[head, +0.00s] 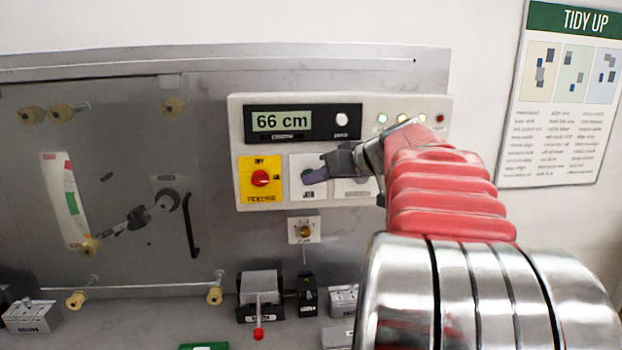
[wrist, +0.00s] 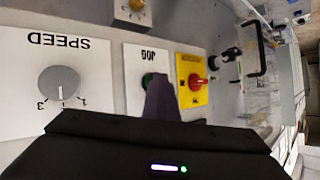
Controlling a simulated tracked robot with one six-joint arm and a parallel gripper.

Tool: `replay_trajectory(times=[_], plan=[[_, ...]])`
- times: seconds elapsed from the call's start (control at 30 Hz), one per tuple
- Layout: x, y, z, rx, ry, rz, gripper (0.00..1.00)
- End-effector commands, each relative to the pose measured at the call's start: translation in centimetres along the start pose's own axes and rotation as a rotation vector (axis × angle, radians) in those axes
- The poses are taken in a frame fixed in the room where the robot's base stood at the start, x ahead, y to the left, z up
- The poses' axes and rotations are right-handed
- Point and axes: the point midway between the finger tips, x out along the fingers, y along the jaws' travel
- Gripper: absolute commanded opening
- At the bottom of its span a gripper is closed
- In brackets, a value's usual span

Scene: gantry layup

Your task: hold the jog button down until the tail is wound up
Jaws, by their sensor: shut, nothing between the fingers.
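The jog button (wrist: 148,80) is green and sits on a white plate marked JOG; in the wrist view my fingertips cover most of it. My gripper (head: 314,177) is shut and empty, its tip at the jog plate (head: 297,163) in the head view. In the wrist view the purple-grey fingertips (wrist: 161,101) overlap the button; I cannot tell whether they press it. The display (head: 282,121) above reads 66 cm. The tail itself cannot be made out.
A red rotary switch on a yellow plate (head: 261,179) is just left of the jog plate. A SPEED knob (wrist: 60,83) sits on the other side. A small yellow knob (head: 304,230) is below. A red-tipped lever (head: 258,333) stands on the bench. A poster hangs at right.

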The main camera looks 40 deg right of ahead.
Motion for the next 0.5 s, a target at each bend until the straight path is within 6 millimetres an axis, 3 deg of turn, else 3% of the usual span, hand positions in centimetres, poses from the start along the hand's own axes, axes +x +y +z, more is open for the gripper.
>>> replay_trajectory(times=[0.5], plan=[[-1.2, -0.9, 0.9, 0.000, 0.000, 0.000, 0.00]])
